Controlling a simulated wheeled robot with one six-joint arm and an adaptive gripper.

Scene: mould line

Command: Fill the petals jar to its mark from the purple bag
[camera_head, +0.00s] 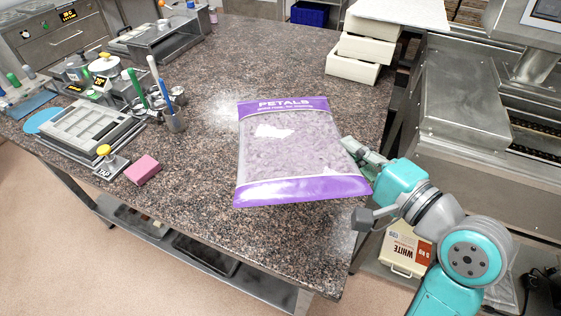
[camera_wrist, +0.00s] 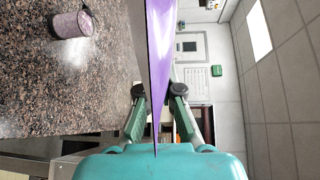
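The purple petals bag (camera_head: 290,150) is held flat, label up, above the counter. My gripper (camera_head: 350,150) is at the bag's right edge. In the wrist view, the fingers of my gripper (camera_wrist: 158,92) lie on either side of the bag (camera_wrist: 159,50), which shows nearly edge-on as a purple strip. A cylindrical jar (camera_wrist: 72,24) with pinkish-purple contents stands on the counter below the bag's level. Its mark and exact fill level are too small to read. In the head view I cannot see this jar; the bag seems to hide it.
White trays (camera_head: 352,68) are stacked at the back right.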

